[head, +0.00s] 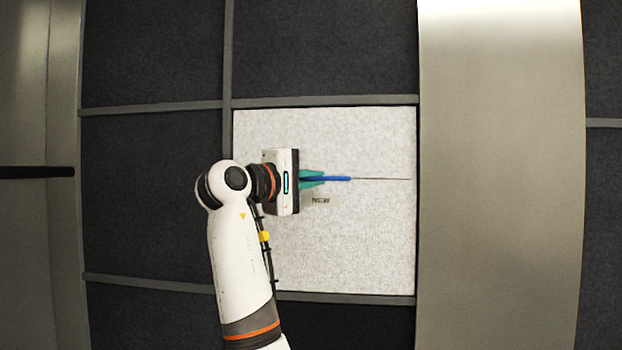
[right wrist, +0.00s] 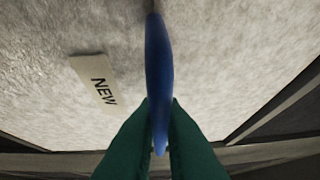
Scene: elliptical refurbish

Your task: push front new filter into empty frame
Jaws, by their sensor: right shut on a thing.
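The new filter (head: 370,240) is a pale, speckled square panel with a small "NEW" label. In the head view it fills one opening of the grey frame (head: 325,102); I cannot tell how deep it sits. My right gripper (head: 322,178) is in front of the filter, its green fingers shut on a blue handle (head: 338,178). A thin dark line (head: 385,179) runs right from the handle across the filter. In the right wrist view the blue handle (right wrist: 158,65) stands between the green fingers, with the filter (right wrist: 230,60) behind. The left gripper is not in view.
Dark filter panels (head: 150,160) fill the neighbouring openings to the left and above. A broad metal post (head: 500,180) stands just right of the new filter, and a metal panel (head: 25,250) is at the far left. My right arm covers part of the lower left.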

